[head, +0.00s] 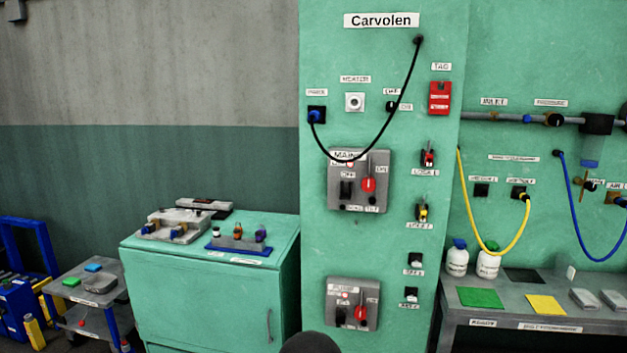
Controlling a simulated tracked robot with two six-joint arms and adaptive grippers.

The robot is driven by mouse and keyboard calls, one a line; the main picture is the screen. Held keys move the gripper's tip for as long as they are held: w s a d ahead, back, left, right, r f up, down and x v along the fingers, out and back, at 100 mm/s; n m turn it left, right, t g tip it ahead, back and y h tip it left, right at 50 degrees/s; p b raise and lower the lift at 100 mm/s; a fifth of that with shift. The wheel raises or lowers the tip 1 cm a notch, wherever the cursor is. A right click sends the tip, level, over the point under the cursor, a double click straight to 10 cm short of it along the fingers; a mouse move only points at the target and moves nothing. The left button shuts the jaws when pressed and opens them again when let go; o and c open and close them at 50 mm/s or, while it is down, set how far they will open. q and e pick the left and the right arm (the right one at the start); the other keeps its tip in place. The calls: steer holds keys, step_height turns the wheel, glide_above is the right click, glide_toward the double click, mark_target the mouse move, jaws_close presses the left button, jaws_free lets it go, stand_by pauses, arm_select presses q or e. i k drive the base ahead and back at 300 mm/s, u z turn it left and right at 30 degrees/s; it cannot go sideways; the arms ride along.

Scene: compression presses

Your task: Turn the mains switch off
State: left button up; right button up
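The mains switch (358,194) is a grey box on the green panel, below the Carvolen sign, with a MAINS label at its top. A red round handle (368,184) sits on its right half, below the ON label (381,169). A black part (346,190) sits on its left half, below the OFF label (348,174). The handle looks to be on the ON side, but it is small in the picture. A black cable (385,135) hangs across the top of the box and partly covers its label. Neither of my grippers is in view.
A similar grey box (352,304) with a red handle is lower on the panel. A red tag box (440,98) and small padlocks (428,155) hang to the right. A green cabinet (200,290) stands left, a grey bench (545,310) right. Yellow and blue hoses hang at right.

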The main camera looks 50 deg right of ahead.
mark_target(367, 184)
steer(key=z, duration=0.3)
steer(key=i, duration=1.3)
steer(key=z, duration=1.05)
steer(key=i, duration=0.35)
steer(key=z, duration=0.05)
steer(key=k, duration=0.9)
steer(key=z, duration=0.2)
steer(key=i, duration=0.9)
steer(key=u, duration=0.1)
